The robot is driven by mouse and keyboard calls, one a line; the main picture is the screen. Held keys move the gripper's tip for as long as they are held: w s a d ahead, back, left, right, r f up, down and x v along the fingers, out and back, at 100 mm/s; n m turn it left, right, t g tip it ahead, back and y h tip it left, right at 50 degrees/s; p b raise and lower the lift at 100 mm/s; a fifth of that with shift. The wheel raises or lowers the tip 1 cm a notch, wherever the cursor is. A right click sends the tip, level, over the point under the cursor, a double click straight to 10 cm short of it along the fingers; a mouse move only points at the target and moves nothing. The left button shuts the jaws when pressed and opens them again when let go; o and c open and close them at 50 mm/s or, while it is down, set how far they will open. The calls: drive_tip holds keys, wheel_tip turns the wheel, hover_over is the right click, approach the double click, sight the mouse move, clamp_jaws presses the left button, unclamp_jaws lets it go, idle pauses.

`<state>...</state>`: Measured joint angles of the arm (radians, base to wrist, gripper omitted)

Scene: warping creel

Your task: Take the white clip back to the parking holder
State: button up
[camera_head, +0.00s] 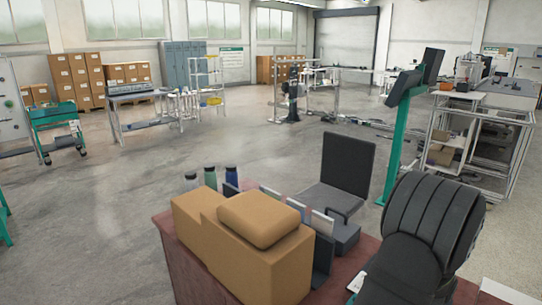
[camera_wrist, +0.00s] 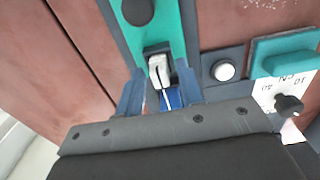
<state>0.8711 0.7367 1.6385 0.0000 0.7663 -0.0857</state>
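In the wrist view, a small white clip (camera_wrist: 159,70) shows at a dark bracket (camera_wrist: 157,49) on a teal upright strip (camera_wrist: 183,17). The bracket may be the parking holder. The clip's upper end overlaps the bracket; I cannot tell whether it is seated in it. A blue part (camera_wrist: 173,99) shows just below the clip. My gripper (camera_wrist: 160,92) has its two grey-blue fingers apart, one on each side of the clip's lower end and the blue part. Gaps seem to show inside the fingers. In the head view neither clip nor gripper can be made out.
Right of the strip are a round white button (camera_wrist: 223,70), a teal block (camera_wrist: 286,52) and a black knob (camera_wrist: 289,105) on a white dial plate. Reddish panels lie around.

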drive_tip(key=shift+c, duration=0.2)
clamp_jaws()
drive_tip(key=shift+r, duration=0.3)
drive_tip(key=shift+r, duration=0.3)
drive_tip(key=shift+r, duration=0.1)
drive_tip(key=shift+r, duration=1.4)
drive_tip(key=shift+r, duration=1.5)
